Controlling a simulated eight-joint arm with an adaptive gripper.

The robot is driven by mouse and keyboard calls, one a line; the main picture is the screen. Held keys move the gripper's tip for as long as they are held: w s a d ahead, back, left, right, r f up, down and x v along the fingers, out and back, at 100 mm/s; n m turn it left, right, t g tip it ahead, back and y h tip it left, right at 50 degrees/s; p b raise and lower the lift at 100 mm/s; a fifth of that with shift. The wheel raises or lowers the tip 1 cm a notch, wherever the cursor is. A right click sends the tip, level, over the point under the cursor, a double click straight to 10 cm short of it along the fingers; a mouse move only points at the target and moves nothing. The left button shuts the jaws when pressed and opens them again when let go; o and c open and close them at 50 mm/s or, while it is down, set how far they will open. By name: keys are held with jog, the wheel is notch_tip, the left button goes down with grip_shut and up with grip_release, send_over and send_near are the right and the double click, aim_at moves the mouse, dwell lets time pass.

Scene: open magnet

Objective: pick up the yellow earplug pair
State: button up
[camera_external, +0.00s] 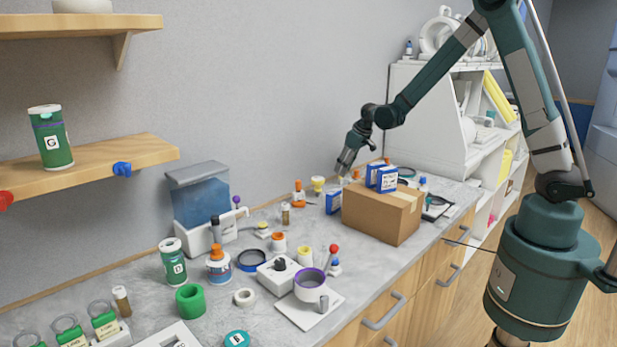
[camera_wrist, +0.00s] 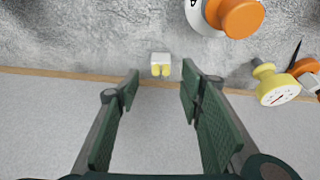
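The yellow earplug pair (camera_wrist: 161,70) shows in the wrist view as two small yellow plugs on a small white block (camera_wrist: 161,59). It rests on the grey counter close to the wall edge. My gripper (camera_wrist: 160,84) is open and empty, with green-padded fingers left and right of the pair in the picture. The pair appears beyond the fingertips, with no contact visible. In the external view my gripper (camera_external: 343,169) hangs above the back of the counter, behind the cardboard box. I cannot make out the pair there.
A white container with an orange cap (camera_wrist: 236,15) and a yellow dial gauge (camera_wrist: 275,84) stand near the pair. The cardboard box (camera_external: 383,213) carries blue boxes (camera_external: 386,181), and a blue box (camera_external: 334,202) stands beside it. The wall (camera_external: 290,110) is close behind.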

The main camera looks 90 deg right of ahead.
aim_at(341, 179)
jog(key=shift+f, duration=0.1)
jog(key=shift+x, duration=2.5)
jog(key=shift+a, duration=0.1)
jog(key=c, duration=0.7)
